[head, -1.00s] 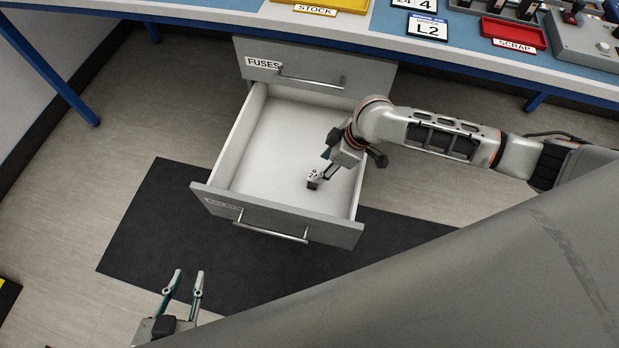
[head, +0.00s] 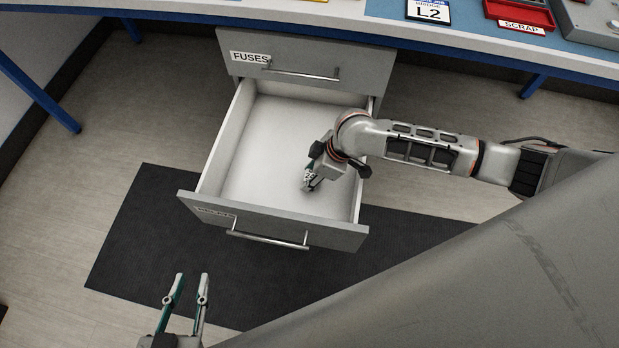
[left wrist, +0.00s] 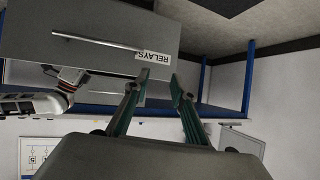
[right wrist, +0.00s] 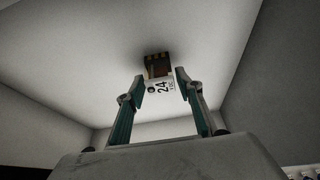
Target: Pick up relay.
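The relay (right wrist: 159,85) is a small block with a white face marked 24 and a dark, orange-striped end. It sits in the open drawer (head: 273,214), whose front reads RELAYS in the left wrist view. My right gripper (head: 311,183) reaches down into the drawer over the relay and hides much of it in the head view. In the right wrist view my right gripper (right wrist: 160,86) is open, one finger on each side of the relay; contact is not clear. My left gripper (head: 189,278) is open and empty, in front of the drawer.
A closed FUSES drawer (head: 300,62) is above the open one. The workbench (head: 380,22) has a red SCRAP tray (head: 518,14) and an L2 card (head: 428,11). A black mat (head: 130,250) lies on the floor. The rest of the open drawer's inside looks empty.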

